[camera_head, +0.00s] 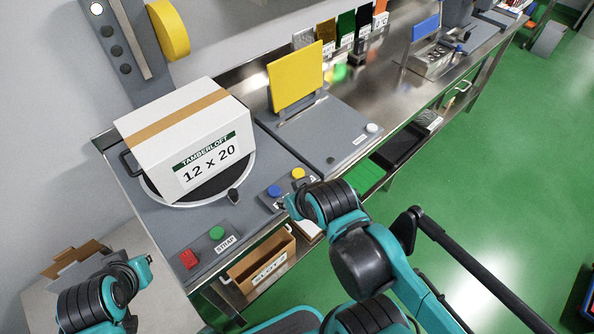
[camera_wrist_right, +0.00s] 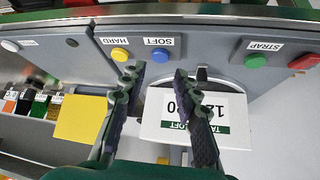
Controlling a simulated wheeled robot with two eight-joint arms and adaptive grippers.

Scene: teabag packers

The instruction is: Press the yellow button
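The yellow button (camera_head: 298,173) is a round cap on the grey panel at the bench's front edge, beside a blue button (camera_head: 274,190). In the right wrist view the yellow button (camera_wrist_right: 120,54) is by the HARD label and the blue button (camera_wrist_right: 160,55) by the SOFT label. My right gripper (camera_wrist_right: 157,72) is open and empty, with its fingers apart. In that view its left fingertip appears close to the yellow button; I cannot tell whether they touch. My left gripper (camera_head: 140,268) is at the lower left, away from the buttons; its fingers are not clear.
A white carton (camera_head: 195,135) stands on the round turntable behind the buttons. A green button (camera_head: 216,232) and a red switch (camera_head: 188,258) sit left of them. A yellow plate (camera_head: 297,76) stands on the station to the right. An open cardboard box (camera_head: 262,267) sits below the bench edge.

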